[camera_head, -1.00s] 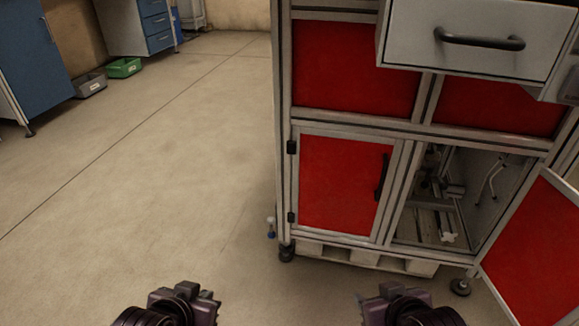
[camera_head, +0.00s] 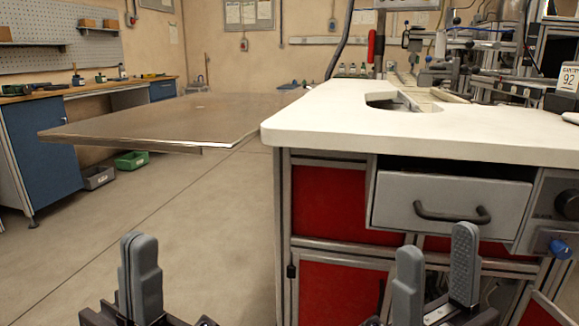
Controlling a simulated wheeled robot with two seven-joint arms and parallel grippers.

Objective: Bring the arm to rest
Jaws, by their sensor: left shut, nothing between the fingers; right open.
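My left gripper (camera_head: 140,262) is low in the head view, left of the bench. Its two grey fingers point up and are pressed together with nothing between them. My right gripper (camera_head: 436,258) is low in the view, in front of the bench's red panels. Its two grey fingers stand apart with an empty gap. Both arms below the grippers are mostly cut off by the bottom edge.
A white-topped bench (camera_head: 330,122) with a pulled-out grey drawer (camera_head: 440,205) fills the right side. A red door (camera_head: 540,310) stands open below. A brown flat surface (camera_head: 190,120) extends at left. Floor (camera_head: 215,230) between them is clear.

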